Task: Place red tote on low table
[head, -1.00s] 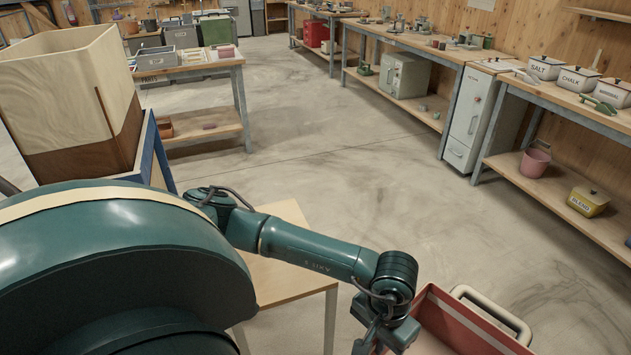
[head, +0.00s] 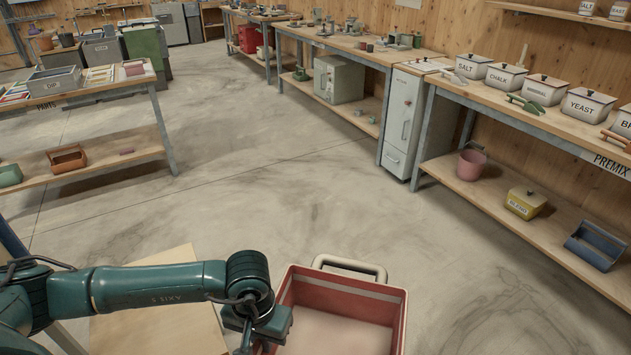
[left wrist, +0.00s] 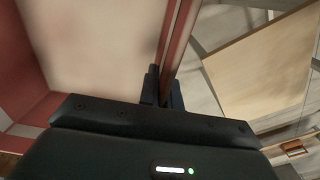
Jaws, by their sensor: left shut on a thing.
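The red tote (head: 394,318) is at the bottom of the head view, open at the top, with a pale inside floor and a cream handle on its far side. My left gripper (head: 262,338) is at its left wall. In the left wrist view the fingers (left wrist: 162,88) are shut on the tote's wall, with the tote's inside (left wrist: 90,45) to the left. The low table (head: 155,318) has a light wooden top and lies left of the tote, partly behind my left arm. It also shows in the left wrist view (left wrist: 265,65). My right gripper is not in view.
Open concrete floor (head: 240,170) lies beyond the tote and table. A long workbench (head: 520,115) with labelled tins runs along the right wall, with a pink bucket (head: 471,164) and a yellow box (head: 525,203) on its lower shelf. A parts bench (head: 90,140) stands at the left.

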